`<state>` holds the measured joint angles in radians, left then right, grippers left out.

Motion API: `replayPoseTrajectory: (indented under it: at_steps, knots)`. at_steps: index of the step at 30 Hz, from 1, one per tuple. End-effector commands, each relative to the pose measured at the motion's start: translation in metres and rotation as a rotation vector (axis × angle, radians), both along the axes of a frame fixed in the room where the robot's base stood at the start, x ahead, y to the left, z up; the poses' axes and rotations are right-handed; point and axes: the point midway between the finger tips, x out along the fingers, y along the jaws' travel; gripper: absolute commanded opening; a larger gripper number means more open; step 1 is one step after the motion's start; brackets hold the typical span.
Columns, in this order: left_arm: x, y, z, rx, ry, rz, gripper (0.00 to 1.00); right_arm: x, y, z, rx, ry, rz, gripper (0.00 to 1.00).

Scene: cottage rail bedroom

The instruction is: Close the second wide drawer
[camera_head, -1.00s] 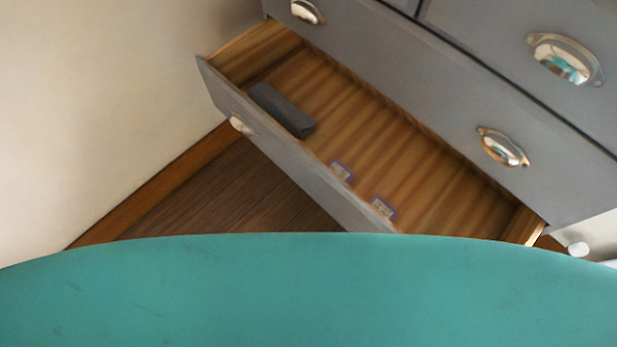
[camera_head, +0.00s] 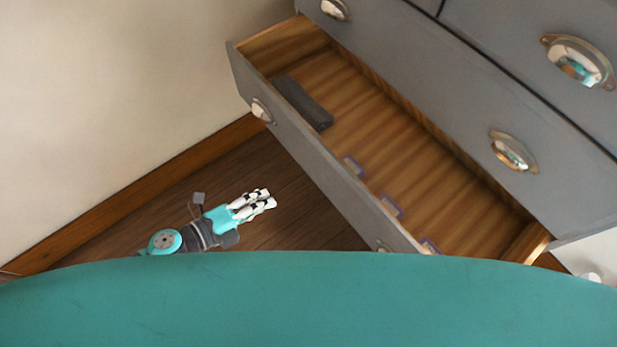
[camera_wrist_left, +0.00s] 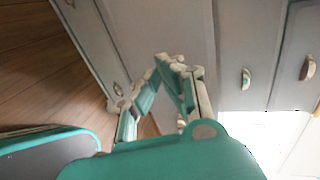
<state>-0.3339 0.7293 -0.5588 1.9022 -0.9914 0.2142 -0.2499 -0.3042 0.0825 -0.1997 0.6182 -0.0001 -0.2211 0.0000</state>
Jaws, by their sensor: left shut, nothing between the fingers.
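The open wide drawer (camera_head: 315,160) is the lowest one in view of a grey dresser. Its wooden inside holds a dark grey block (camera_head: 303,103) and several small purple-edged items (camera_head: 391,207). A metal cup handle (camera_head: 261,110) sits on the drawer's front near its left end. My left gripper (camera_head: 268,197) is over the floor in front of the drawer front, apart from it, shut and empty. In the left wrist view the gripper's fingers (camera_wrist_left: 168,75) point toward grey dresser fronts. My right gripper is not in view.
The closed wide drawer above (camera_head: 450,100) has two cup handles, one of them near its right end (camera_head: 513,151). A pale wall (camera_head: 110,110) and wooden baseboard (camera_head: 150,190) bound the left. Bare dark floor (camera_head: 290,220) lies between gripper and drawer.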

Motion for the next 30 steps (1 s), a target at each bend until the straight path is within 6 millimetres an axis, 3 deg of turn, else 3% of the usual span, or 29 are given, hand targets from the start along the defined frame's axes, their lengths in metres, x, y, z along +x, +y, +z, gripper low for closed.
replayPoseTrajectory:
  at_steps: [5, 17, 21, 30]
  knots:
    - [0.008, -0.014, 0.001, 0.000, -0.013, -0.011, 0.00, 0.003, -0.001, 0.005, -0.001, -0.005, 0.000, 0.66]
    - [0.058, -0.076, -0.024, -0.001, -0.012, -0.009, 0.00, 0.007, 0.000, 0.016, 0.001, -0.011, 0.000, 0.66]
    - [0.071, -0.093, -0.024, 0.000, -0.011, -0.009, 0.00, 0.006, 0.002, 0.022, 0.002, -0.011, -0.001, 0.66]
    - [0.083, -0.108, -0.027, 0.001, -0.009, -0.008, 0.00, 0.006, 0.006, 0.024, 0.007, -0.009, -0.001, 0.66]
